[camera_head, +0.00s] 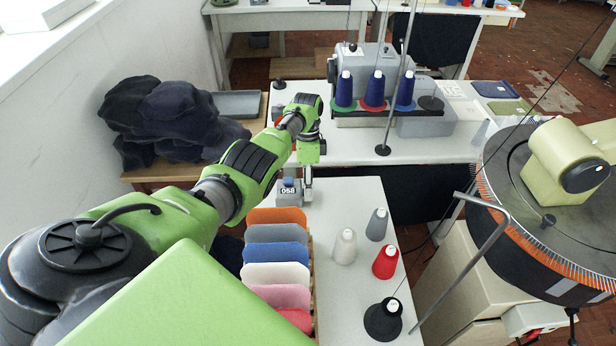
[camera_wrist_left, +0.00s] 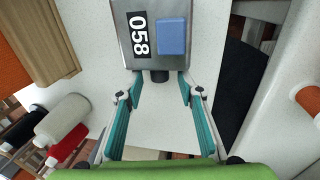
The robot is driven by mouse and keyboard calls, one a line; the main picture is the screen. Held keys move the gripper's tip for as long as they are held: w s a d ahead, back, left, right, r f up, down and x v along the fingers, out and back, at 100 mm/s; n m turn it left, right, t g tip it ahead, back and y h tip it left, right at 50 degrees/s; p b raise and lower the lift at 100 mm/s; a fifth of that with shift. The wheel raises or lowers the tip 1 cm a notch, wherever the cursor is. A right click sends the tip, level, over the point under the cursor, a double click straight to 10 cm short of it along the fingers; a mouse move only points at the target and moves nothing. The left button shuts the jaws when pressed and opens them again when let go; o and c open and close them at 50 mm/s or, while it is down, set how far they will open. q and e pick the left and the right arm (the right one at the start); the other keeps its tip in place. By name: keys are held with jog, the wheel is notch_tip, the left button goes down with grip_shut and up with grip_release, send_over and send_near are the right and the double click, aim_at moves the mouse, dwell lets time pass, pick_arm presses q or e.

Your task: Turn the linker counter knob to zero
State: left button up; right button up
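The linker counter (camera_head: 288,194) is a small grey box with a blue button on top, on the white table beyond the coloured panels. Its display reads 058. It also shows at the top of the left wrist view (camera_wrist_left: 120,50), with the blue button (camera_wrist_left: 172,37) beside the digits. A dark round knob (camera_wrist_left: 159,76) sticks out of its side towards my left gripper (camera_wrist_left: 160,90). That gripper is open, its teal fingers apart, with the tips at either side of the knob. In the head view the gripper (camera_head: 307,184) is beside the counter's right side. My right gripper is not in view.
Coloured fabric panels (camera_head: 277,252) stand in a row in front of the counter. Yarn cones (camera_head: 344,247) stand to the right. The round linker (camera_head: 545,225) is farther right. Dark fabric (camera_head: 165,115) is piled at the left. The table between counter and cones is clear.

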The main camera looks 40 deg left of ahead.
pick_arm(q)
jog(key=shift+r, duration=0.2)
notch_tip(320, 180, up, 11)
jog(key=w+a, duration=0.1)
jog(key=shift+w+a+r, duration=0.2)
jog(key=shift+w+a, duration=0.05)
jog(key=shift+w, duration=0.15)
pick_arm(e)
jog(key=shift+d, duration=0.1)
